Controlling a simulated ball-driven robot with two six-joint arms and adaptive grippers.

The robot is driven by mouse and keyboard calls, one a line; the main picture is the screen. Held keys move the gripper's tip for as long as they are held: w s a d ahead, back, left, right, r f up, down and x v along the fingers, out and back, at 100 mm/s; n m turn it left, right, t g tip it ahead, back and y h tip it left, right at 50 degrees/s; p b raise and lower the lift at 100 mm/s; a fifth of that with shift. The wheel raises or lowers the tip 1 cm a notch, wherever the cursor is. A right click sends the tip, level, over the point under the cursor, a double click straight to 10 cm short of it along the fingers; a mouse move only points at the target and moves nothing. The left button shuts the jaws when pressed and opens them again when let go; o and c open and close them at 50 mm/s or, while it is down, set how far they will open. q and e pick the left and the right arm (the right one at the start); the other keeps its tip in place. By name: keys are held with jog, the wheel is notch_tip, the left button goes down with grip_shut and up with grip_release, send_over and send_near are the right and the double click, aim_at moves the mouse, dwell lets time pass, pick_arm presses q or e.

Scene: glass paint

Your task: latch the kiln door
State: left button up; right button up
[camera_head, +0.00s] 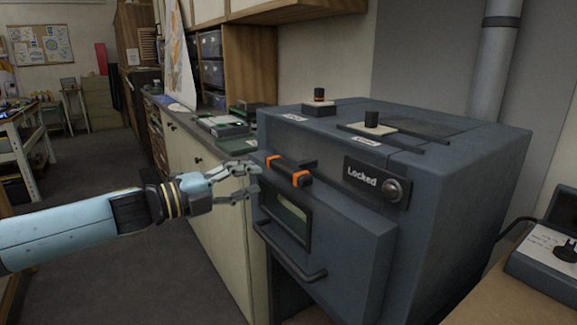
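The kiln (455,210) is a dark grey box on the right, its door (350,255) facing left with a small window (285,215) and a bar handle (290,252). The door looks closed. The latch (290,170), a dark bar with orange bands, sits at the door's top edge. A label plate reading "Locked" (362,176) with a round knob (392,190) is to its right. My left gripper (256,180) is open, its fingers pointing right, just left of the latch. It looks empty, and I cannot tell whether it touches the kiln. My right gripper is not in view.
Behind the kiln is a counter with trays (222,124) over pale cabinets (205,190). A control box (550,255) sits at lower right. The floor (100,160) at left is open.

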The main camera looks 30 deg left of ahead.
aim_at(280, 170)
pick_arm(q)
jog(key=p+x, duration=0.2)
jog(key=x, duration=0.6)
jog(key=shift+w+p, duration=0.25)
jog(key=shift+p, duration=0.1)
jog(key=shift+w+d, duration=0.15)
jog(key=shift+w, duration=0.3)
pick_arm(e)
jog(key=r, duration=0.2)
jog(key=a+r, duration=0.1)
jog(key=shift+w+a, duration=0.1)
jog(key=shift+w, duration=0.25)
pick_arm(q)
jog(key=shift+f, duration=0.1)
grip_shut()
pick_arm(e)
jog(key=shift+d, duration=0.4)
